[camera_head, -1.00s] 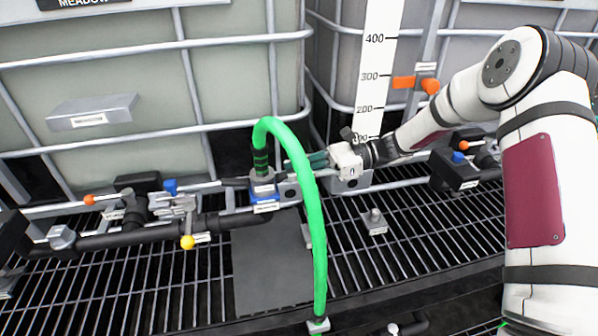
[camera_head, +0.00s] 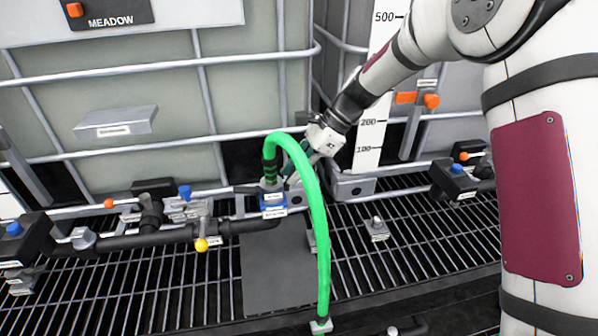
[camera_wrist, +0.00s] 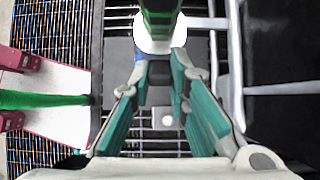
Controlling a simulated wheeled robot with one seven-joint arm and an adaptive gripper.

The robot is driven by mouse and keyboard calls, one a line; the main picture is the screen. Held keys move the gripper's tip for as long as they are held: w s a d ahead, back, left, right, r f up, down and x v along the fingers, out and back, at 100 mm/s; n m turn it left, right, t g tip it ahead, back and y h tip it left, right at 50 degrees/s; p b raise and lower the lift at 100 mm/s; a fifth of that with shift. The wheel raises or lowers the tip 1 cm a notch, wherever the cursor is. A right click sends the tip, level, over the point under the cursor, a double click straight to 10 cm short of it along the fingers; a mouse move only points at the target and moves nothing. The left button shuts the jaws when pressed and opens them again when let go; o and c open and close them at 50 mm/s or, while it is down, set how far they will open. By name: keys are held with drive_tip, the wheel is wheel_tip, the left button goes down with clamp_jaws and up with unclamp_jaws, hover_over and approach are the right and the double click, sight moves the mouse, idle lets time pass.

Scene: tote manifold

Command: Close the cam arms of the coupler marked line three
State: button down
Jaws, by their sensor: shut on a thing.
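The coupler (camera_head: 270,188) is a grey fitting on the end of a green hose (camera_head: 317,220). It stands above a blue labelled base (camera_head: 274,209); the label is too small to read as line three. In the wrist view the coupler (camera_wrist: 160,40) is a pale collar below the green and black hose end. My gripper (camera_head: 291,178) comes down tilted from the upper right and reaches the coupler's right side. The cam arms are not clearly visible.
A dark pipe (camera_head: 125,240) with a yellow-knobbed valve (camera_head: 201,244) runs left of the coupler. A white level scale (camera_head: 371,140) stands behind my arm. A cage-framed tank (camera_head: 170,90) is behind. A dark mat (camera_head: 270,270) lies on the grating in front.

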drive_tip(key=shift+s+a+r+h, duration=0.1)
drive_tip(key=shift+a+h, duration=0.15)
drive_tip(key=shift+h, duration=0.25)
drive_tip(key=c, duration=1.5)
unclamp_jaws()
drive_tip(key=shift+r, duration=0.1)
drive_tip(key=v, duration=1.1)
drive_tip(key=shift+s+r, duration=0.1)
drive_tip(key=shift+r, duration=0.3)
